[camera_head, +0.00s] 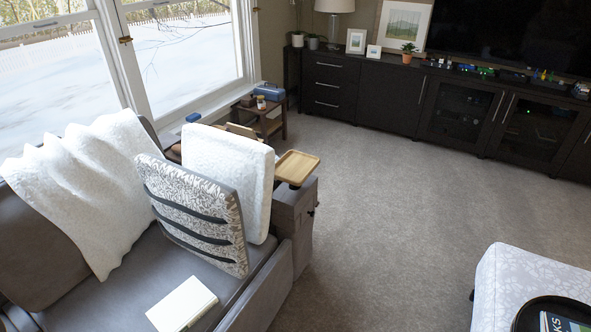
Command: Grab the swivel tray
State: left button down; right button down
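The swivel tray (297,167) is a small light-wood tray with a raised rim. It sits on top of the far armrest (294,196) of the grey sofa, near the middle of the head view. A white cushion stands just left of it. Its underside and mount are mostly hidden. Neither of my grippers shows in this view.
The grey sofa (102,291) holds a white throw, a white cushion (228,170), a patterned cushion (193,214) and a white book (182,304). A patterned ottoman (509,275) with a dark round tray stands lower right. Dark cabinets line the back wall. The carpet (400,200) between is clear.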

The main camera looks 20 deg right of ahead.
aim_at(294, 167)
jog(key=u, duration=0.3)
jog(key=i+l+u, duration=0.15)
jog(key=l+u, duration=0.25)
jog(key=l, duration=0.2)
jog(key=i+l+u, duration=0.1)
jog(key=l+u, duration=0.35)
jog(key=l, duration=0.1)
